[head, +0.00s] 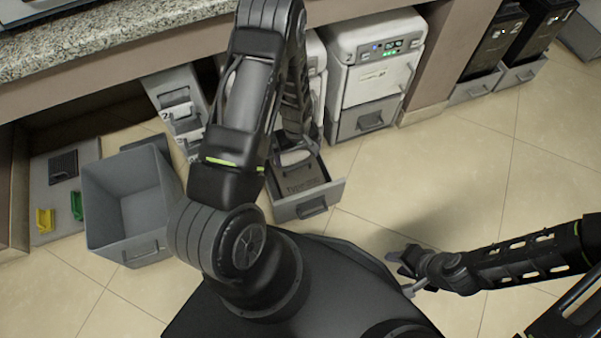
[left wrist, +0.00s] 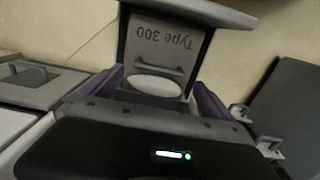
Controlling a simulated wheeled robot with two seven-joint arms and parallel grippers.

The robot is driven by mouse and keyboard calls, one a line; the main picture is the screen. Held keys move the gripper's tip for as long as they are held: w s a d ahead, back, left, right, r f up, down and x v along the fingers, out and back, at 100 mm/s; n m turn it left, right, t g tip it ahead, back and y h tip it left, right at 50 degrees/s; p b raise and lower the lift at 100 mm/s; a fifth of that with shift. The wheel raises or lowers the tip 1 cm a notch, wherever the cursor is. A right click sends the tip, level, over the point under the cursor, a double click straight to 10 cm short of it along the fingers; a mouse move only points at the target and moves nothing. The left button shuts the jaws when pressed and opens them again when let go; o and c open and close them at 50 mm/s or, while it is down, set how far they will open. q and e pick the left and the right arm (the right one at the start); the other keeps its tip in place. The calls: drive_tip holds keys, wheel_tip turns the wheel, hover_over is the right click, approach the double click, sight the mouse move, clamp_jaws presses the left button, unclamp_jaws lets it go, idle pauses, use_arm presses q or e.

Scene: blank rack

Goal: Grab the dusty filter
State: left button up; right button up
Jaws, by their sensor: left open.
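The filter (head: 303,188) is a dark grey panel marked "Type 300", lying in a pulled-out grey drawer (head: 335,192). In the left wrist view the panel (left wrist: 165,38) shows the label upside down and a thin handle (left wrist: 159,64). I cannot make out dust on it. My left gripper (left wrist: 162,84) is open, its purple fingers apart to either side below the handle, with a pale oval shape between them. In the head view my left arm partly hides this gripper. My right gripper (head: 402,272) is low at the right, away from the drawer; its jaw state is unclear.
A grey open bin (head: 105,205) stands left on the floor, beside a panel (head: 50,190) with yellow and green clips. A numbered grey drawer unit (head: 178,110) and a white machine with a lit display (head: 372,75) stand below the granite counter (head: 110,30).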

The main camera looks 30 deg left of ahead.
sight(297, 166)
use_arm(q)
drive_tip(key=shift+f+b, duration=0.45)
drive_tip(key=shift+f, duration=0.9)
wheel_tip(297, 166, down, 5)
drive_tip(key=shift+a+f+b, duration=0.1)
drive_tip(key=shift+b, duration=1.1)
drive_tip(key=c, duration=1.8)
